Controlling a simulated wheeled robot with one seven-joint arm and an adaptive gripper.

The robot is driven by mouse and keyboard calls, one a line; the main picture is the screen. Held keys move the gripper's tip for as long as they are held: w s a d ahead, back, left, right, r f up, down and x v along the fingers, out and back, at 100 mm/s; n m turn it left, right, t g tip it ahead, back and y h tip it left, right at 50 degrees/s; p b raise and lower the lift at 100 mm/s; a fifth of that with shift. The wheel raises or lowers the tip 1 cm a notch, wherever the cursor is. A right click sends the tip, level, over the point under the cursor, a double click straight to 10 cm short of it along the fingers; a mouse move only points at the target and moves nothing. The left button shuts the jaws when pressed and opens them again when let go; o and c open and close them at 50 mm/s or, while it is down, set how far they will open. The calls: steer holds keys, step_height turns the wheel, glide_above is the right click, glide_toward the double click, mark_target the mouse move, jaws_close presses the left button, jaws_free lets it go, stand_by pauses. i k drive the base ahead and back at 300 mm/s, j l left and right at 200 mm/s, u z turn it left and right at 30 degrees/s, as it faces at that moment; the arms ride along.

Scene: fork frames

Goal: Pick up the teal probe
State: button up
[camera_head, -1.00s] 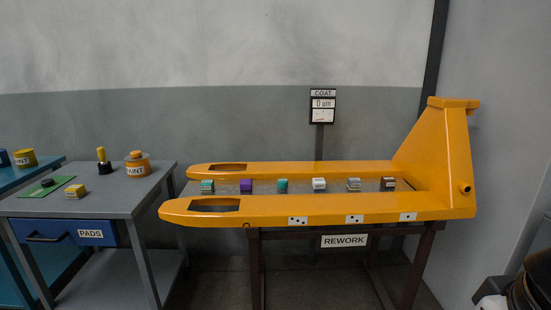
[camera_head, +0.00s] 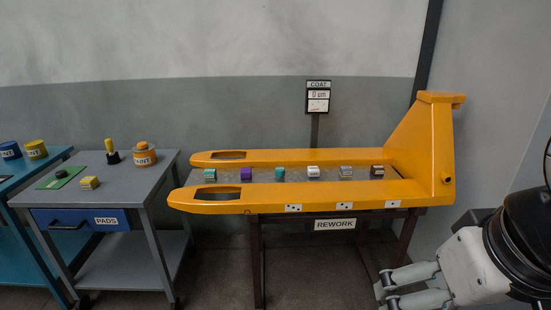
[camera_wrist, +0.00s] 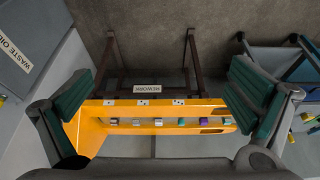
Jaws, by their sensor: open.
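A small plain teal block (camera_head: 280,174), which looks like the teal probe, sits third from the left in a row between the two yellow forks (camera_head: 310,200). It also shows in the wrist view as a small teal block (camera_wrist: 181,121). Another teal block (camera_head: 210,174) with a paler band stands at the left end of the row, with a purple block (camera_head: 246,174) between them. My gripper (camera_wrist: 163,92) is open and empty. Its dark green pads are wide apart in the wrist view, with the forks and row beyond them, well apart.
A white block (camera_head: 313,171), a grey and tan block (camera_head: 346,172) and a brown block (camera_head: 377,171) continue the row. The forks rest on a dark stand with a REWORK sign (camera_head: 335,224). A COAT sign (camera_head: 318,97) stands behind. A grey PADS table (camera_head: 125,183) stands left.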

mark_target(280, 171)
steer(key=i+u, duration=0.1)
steer(key=i, duration=0.45)
steer(key=i+l+u, duration=0.1)
steer(key=i, duration=0.45)
steer(key=i+l+u, duration=0.15)
steer(key=i, duration=0.4)
steer(key=i+l+u, duration=0.1)
steer(key=i+l, duration=0.2)
steer(key=i, duration=0.25)
